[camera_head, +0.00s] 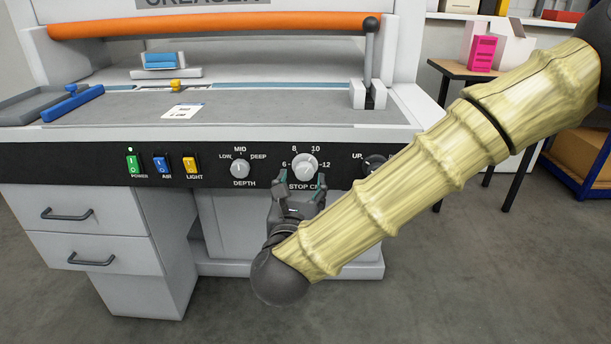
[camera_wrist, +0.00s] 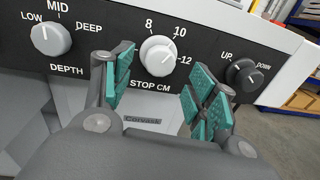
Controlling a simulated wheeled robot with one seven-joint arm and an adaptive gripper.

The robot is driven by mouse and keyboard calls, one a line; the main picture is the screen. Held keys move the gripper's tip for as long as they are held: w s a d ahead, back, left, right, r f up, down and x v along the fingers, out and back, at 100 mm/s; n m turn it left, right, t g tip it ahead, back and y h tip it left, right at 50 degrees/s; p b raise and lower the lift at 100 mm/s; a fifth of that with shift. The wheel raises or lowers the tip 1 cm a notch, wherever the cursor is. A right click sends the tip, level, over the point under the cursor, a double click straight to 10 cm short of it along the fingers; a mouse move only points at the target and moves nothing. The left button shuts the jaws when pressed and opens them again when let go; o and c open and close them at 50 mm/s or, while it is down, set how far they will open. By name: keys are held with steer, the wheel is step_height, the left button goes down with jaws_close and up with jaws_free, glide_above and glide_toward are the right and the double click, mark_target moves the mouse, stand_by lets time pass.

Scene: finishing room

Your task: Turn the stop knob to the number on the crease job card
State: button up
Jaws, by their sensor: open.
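The stop knob (camera_head: 304,167) is a white round dial on the black front panel, labelled STOP CM, with marks 6, 8, 10 and 12. It also shows in the wrist view (camera_wrist: 158,53). Its pointer seems to lean up and right, between 10 and 12, but I cannot tell exactly. The job card (camera_head: 182,111) lies flat on the grey machine bed; its print is too small to read. My gripper (camera_head: 302,186) is open just in front of and below the knob. In the wrist view its teal-padded fingers (camera_wrist: 160,78) stand apart either side of the knob, holding nothing.
The depth knob (camera_head: 240,168) is to the left and a black up/down knob (camera_head: 374,164) to the right. Green, blue and yellow switches (camera_head: 162,164) sit further left. A lever (camera_head: 370,50) rises at the bed's right. A side table (camera_head: 460,70) stands behind my arm.

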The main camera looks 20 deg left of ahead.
mark_target(305, 174)
steer(key=shift+w+a+b, duration=0.15)
steer(key=shift+w, duration=0.8)
steer(key=shift+w+a+b, duration=0.1)
steer(key=shift+w+a, duration=0.1)
steer(key=shift+w, duration=0.8)
steer(key=shift+w+a+b, duration=0.15)
steer(key=shift+w, duration=0.8)
steer(key=shift+c, duration=0.5)
steer(key=c, duration=1)
